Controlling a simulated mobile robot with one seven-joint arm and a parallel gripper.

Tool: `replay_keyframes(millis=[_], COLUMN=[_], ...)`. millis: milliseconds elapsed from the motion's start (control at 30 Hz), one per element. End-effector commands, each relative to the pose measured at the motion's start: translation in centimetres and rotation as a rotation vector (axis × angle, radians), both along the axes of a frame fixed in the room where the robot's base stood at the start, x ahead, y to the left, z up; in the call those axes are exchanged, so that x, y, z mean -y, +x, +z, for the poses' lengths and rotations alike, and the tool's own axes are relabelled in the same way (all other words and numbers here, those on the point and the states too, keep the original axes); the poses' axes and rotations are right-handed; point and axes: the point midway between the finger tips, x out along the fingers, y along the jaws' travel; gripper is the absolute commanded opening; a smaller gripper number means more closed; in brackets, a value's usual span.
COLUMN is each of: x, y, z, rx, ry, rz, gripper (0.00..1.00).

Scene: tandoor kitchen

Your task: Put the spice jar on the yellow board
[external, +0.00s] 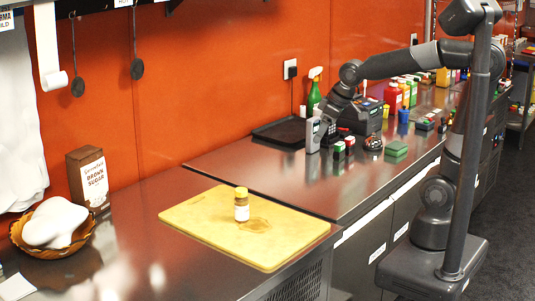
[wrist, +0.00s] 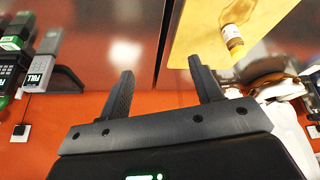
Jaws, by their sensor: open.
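The spice jar (external: 242,205), with a yellow-brown lid, pale label and dark contents, stands upright on the yellow board (external: 195,215). Nothing holds it. A brownish round mark shows on the board beside it. In the wrist view the jar (wrist: 232,40) is at the upper right on the board (wrist: 200,30), beyond the right finger and apart from it. My gripper (wrist: 161,68) is open, with nothing between its fingers. In the external view it is over the farther counter, well behind and right of the jar; its fingertips are hard to make out there.
A brown sugar box (external: 88,178) and an amber bowl (external: 75,240) with a white item stand left of the board. A black tray (external: 280,132), green spray bottle (external: 314,92), small colored boxes and red bottles crowd the far counter. Counter between board and tray is clear.

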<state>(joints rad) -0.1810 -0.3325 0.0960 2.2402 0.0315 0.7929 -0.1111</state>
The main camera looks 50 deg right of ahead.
Motion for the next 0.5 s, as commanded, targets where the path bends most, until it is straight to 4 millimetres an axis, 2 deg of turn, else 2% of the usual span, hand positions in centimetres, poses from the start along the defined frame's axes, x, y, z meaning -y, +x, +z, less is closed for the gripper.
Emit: replay_keyframes(millis=[33,200,400,500], x=[1.8,6.6,10.0,10.7], y=[-1.5,-6.2,-10.6,-11.7], z=[0.4,0.5,-0.2,-0.6], rx=[0.012,0.030,0.043,0.045], ry=[0.003,0.024,0.047,0.054], rz=[-0.044,-0.191,-0.314,-0.346], gripper=[0.59,0.59,0.59,0.59])
